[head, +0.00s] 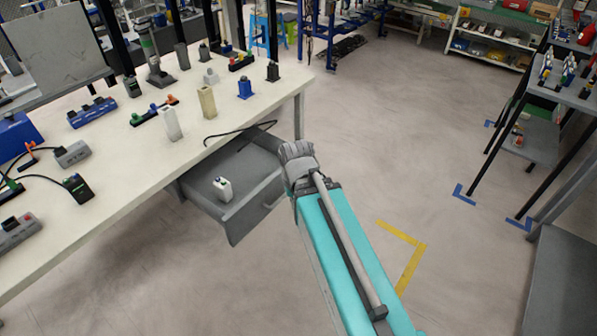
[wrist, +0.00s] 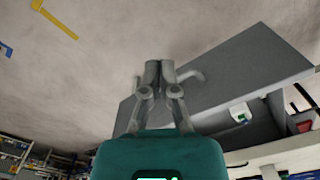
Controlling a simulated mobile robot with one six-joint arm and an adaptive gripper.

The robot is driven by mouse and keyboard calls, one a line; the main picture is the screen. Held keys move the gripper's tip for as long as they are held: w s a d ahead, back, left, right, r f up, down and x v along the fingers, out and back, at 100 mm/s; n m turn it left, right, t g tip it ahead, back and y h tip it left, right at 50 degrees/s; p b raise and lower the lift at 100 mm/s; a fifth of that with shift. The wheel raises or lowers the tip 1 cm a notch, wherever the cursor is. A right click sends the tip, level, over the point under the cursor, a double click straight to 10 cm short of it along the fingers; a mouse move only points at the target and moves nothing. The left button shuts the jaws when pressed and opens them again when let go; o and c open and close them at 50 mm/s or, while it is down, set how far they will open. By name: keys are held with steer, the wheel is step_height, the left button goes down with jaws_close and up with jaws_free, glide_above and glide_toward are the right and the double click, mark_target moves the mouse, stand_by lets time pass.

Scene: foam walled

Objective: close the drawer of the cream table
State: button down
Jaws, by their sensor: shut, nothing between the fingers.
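The cream table (head: 120,160) fills the left of the head view. Its grey drawer (head: 245,190) is pulled out at the near long side; it also shows in the wrist view (wrist: 240,68). A small white block with a dark green top (head: 222,188) stands inside the drawer. In the wrist view my gripper (wrist: 159,66) is shut and empty, with its fingers in front of the drawer face beside the curved handle (wrist: 190,76). I cannot tell whether they touch.
A black cable (head: 240,130) trails from the tabletop over the drawer's back. Several connectors and blocks stand on the tabletop. The floor (head: 400,130) right of the drawer is clear, with yellow tape (head: 408,260). A shelf rack (head: 550,130) stands at the far right.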

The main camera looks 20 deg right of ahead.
steer(key=w+d+m+t, duration=0.1)
steer(key=w+d+m, duration=0.4)
steer(key=m, duration=0.9)
steer(key=w+d+m+t+y, duration=0.1)
steer(key=w+d+m, duration=0.5)
steer(key=w+m, duration=0.4)
steer(key=shift+w+d+m+y, duration=0.2)
steer(key=shift+w+m+y, duration=0.15)
steer(key=shift+m, duration=2.15)
steer(key=shift+f+b, duration=0.1)
steer(key=shift+b, duration=0.35)
steer(key=w+a+f+b, duration=0.3)
steer(key=w+f+b, duration=0.2)
steer(key=f+b, duration=0.4)
steer(key=shift+w+a+f, duration=0.15)
steer(key=shift+a, duration=0.25)
